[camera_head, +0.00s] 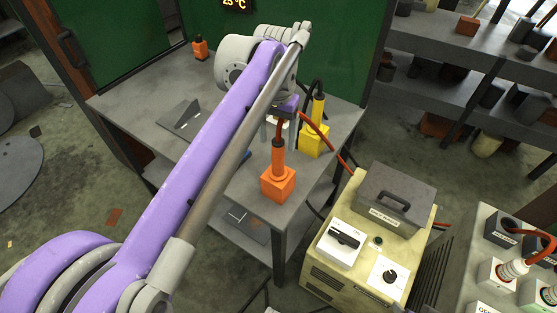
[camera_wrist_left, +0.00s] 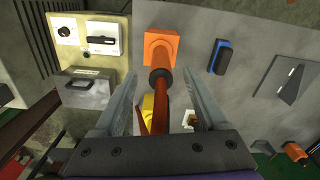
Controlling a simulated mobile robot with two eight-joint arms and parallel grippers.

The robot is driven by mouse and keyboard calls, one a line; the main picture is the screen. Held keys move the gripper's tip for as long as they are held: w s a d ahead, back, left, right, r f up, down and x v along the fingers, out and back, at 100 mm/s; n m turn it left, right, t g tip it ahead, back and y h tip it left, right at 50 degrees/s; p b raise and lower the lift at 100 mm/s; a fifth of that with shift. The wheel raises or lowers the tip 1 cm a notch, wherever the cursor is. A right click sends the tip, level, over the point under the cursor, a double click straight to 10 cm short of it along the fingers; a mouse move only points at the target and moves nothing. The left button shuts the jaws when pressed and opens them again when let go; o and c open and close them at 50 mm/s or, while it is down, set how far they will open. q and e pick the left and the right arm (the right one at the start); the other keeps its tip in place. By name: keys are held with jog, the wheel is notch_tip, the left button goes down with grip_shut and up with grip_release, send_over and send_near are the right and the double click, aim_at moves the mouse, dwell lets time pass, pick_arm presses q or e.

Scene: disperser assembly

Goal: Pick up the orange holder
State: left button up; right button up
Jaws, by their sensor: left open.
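The orange holder (camera_head: 278,184) stands upright on the grey table, a square block with a round handle and a red cable rising from its top. In the left wrist view the orange holder (camera_wrist_left: 161,46) shows beyond the fingertips, its handle and cable running between the fingers. My left gripper (camera_head: 279,128) is open above the holder, close to the cable; its two fingers (camera_wrist_left: 165,84) stand on either side of the cable and hold nothing. My own arm hides part of the table. My right gripper is not in view.
A yellow holder (camera_head: 314,140) with a black cable stands just behind the orange one. A smaller orange object (camera_head: 200,48) is at the table's back. A grey angled bracket (camera_head: 182,118) lies left of my arm. A cream control box (camera_head: 364,236) stands right of the table.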

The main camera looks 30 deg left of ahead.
aim_at(278, 153)
pick_arm(q)
jog(key=f, duration=0.6)
jog(key=shift+w+f+b, duration=0.25)
jog(key=shift+w+b, duration=0.05)
jog(key=shift+b, duration=0.05)
jog(key=shift+c, duration=0.2)
grip_shut()
